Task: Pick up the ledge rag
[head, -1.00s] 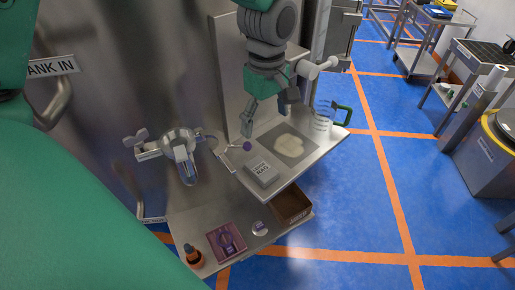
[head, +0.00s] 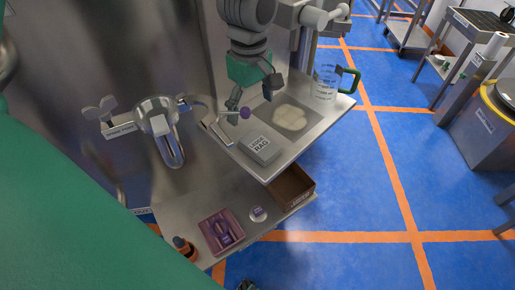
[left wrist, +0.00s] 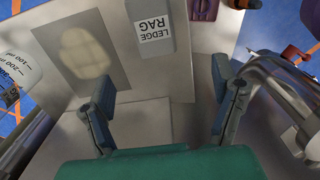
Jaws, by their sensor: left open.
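The ledge rag (head: 261,146) is a light grey, block-like folded piece with a "LEDGE RAG" label. It lies on the upper steel ledge (head: 296,146), near its front left edge. In the left wrist view the rag (left wrist: 151,46) is at top centre, beyond my fingertips. My left gripper (head: 252,98) hangs above the back of the ledge, behind the rag and apart from it. In the left wrist view the left gripper (left wrist: 163,85) has its two fingers wide apart with nothing between them. My right gripper is not seen.
A grey mat with a pale round patch (head: 291,117) lies right of the rag. A clear jug with a green handle (head: 326,83) stands behind it. A lower shelf holds a purple tray (head: 221,232) and an orange bottle (head: 185,248).

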